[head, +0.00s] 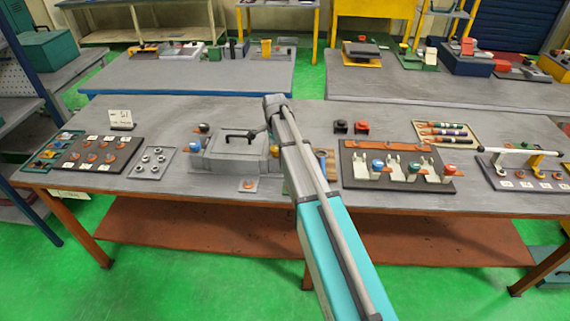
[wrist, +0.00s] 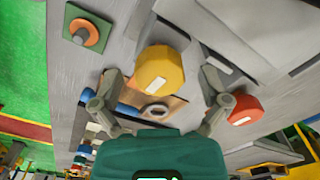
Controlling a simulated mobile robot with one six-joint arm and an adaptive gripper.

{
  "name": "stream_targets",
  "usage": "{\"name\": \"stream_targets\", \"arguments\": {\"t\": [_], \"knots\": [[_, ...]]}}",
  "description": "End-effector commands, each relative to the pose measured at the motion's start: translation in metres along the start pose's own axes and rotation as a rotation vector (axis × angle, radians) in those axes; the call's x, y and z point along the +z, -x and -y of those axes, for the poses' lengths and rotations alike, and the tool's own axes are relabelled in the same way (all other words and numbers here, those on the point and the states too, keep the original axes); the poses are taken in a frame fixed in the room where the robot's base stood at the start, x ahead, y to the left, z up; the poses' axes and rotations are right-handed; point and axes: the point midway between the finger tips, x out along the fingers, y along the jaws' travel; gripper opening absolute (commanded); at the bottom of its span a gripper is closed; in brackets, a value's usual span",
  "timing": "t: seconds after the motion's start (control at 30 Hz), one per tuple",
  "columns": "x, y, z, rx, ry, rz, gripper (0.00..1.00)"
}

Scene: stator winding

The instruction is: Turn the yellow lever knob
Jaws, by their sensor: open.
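The yellow lever knob (wrist: 162,65) is large and faceted in the wrist view, with a white mark on its face. My gripper (wrist: 160,72) is open, with one finger to the left of the knob and one to the right. Gaps show on both sides, so neither finger appears to touch it. How far the fingertips are from the knob in depth I cannot tell. In the head view my arm hides the gripper and part of the grey box (head: 228,161).
A red knob (wrist: 246,109) is close beside the right finger. An orange ring on a small plate (wrist: 87,33) lies at upper left.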

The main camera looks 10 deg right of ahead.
Motion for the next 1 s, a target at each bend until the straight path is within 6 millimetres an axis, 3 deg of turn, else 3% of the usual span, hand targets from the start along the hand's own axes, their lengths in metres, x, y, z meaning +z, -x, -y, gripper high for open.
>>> {"name": "stream_targets", "arguments": {"t": [0.87,1.0], "knots": [[0.0,0.0,0.0,0.0,-0.584,0.0,0.95],[0.0,0.015,0.0,0.0,-0.6,0.0,0.95]]}}
